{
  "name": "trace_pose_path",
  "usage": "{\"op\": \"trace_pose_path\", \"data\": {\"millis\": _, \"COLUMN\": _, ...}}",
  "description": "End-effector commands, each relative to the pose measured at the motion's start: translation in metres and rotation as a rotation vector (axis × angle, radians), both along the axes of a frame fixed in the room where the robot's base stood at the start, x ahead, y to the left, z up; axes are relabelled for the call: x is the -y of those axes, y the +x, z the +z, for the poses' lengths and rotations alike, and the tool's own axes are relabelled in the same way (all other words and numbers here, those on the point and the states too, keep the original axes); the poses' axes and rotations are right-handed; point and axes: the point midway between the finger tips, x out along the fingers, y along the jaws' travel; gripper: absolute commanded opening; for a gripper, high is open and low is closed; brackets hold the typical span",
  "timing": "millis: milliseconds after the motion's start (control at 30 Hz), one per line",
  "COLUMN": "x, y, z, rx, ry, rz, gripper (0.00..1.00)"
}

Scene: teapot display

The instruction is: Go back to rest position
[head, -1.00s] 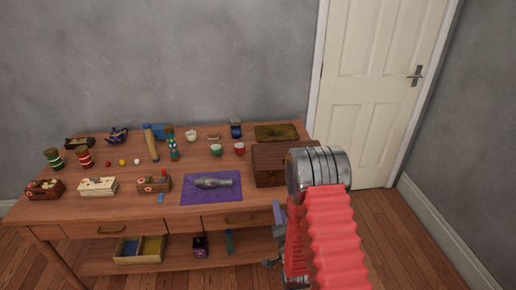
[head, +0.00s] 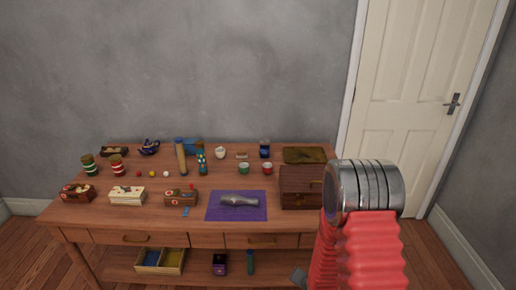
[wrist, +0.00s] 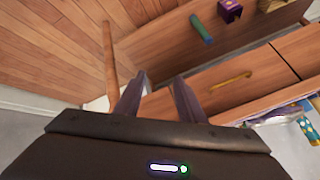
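My gripper (wrist: 160,88) shows in the wrist view with its two dark fingers apart and nothing visible between them. In that view it is in front of the wooden table's drawer side, with a table leg (wrist: 110,62) just beyond the left finger. In the head view, my red-sleeved arm is at the lower right, in front of the table's right end. Only a small part of my gripper shows there, low beside the arm, and its fingertips cannot be made out.
The wooden table (head: 290,222) carries a blue teapot (head: 150,147), a grey vase (head: 240,200) on a purple mat (head: 228,214), a brown chest (head: 300,187) and several small cups and boxes. A tray (head: 160,261) sits on the lower shelf. Floor is clear toward the door (head: 420,100).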

Motion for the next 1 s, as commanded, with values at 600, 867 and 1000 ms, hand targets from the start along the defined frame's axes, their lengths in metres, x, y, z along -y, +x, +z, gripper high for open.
{"op": "trace_pose_path", "data": {"millis": 600, "x": -0.001, "y": -0.079, "z": 0.100, "rx": -0.375, "ry": -0.148, "rz": 0.276, "gripper": 0.36}}
{"op": "trace_pose_path", "data": {"millis": 867, "x": -0.002, "y": -0.113, "z": 0.151, "rx": -0.464, "ry": -0.176, "rz": 0.371, "gripper": 0.36}}
{"op": "trace_pose_path", "data": {"millis": 1000, "x": -0.002, "y": -0.132, "z": 0.179, "rx": -0.496, "ry": -0.189, "rz": 0.416, "gripper": 0.36}}
